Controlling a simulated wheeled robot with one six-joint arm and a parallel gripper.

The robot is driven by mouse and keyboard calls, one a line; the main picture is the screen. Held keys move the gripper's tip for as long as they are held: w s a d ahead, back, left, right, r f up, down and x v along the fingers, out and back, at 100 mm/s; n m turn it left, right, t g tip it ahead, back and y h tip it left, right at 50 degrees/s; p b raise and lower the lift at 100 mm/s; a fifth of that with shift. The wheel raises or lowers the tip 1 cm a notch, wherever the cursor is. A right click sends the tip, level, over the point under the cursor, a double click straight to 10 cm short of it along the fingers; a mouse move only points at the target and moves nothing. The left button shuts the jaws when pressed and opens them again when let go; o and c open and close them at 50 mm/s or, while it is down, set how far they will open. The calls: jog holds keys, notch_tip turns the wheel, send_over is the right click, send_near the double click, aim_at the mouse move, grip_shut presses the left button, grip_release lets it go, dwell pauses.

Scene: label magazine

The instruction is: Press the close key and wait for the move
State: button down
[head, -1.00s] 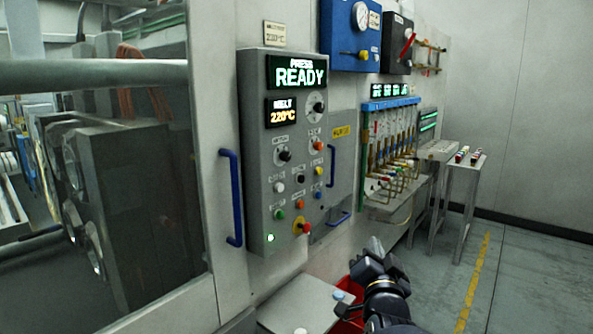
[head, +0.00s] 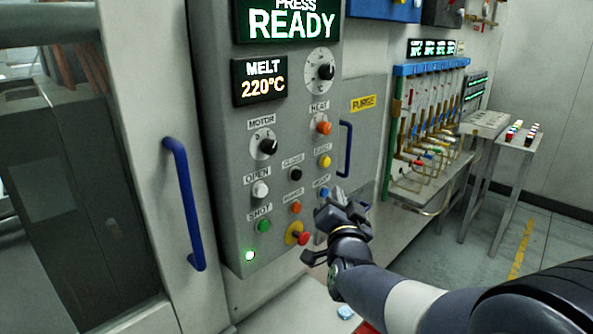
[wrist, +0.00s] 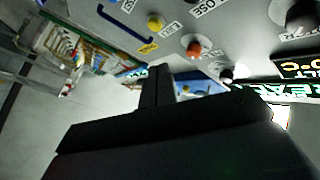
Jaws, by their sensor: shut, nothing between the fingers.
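The close key (head: 295,173) is a small black button under a CLOSE label, in the middle of the grey control panel (head: 222,150) in the head view. My gripper (head: 338,207) is shut and empty. It shows in front of the panel's lower right edge, right of and below the close key, apart from it in the picture. In the wrist view the shut fingers (wrist: 157,86) point towards the upside-down panel. The press display (head: 290,22) reads READY.
Around the key are the white OPEN button (head: 260,188), yellow button (head: 324,161), lower orange button (head: 295,207) and motor knob (head: 265,146). A red stop button (head: 303,237) sits below. Blue handles stand out left (head: 184,205) and right (head: 345,149) of the panel.

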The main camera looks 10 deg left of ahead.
aim_at(297, 175)
jog(key=shift+s, duration=0.1)
jog(key=shift+a, duration=0.1)
jog(key=w+a+p, duration=0.3)
jog(key=w+a, duration=0.2)
jog(key=a, duration=0.1)
jog(key=shift+w+a, duration=0.25)
jog(key=shift+a, duration=0.1)
jog(key=shift+a, duration=0.1)
dwell(2.1)
jog(key=shift+w+a, duration=0.25)
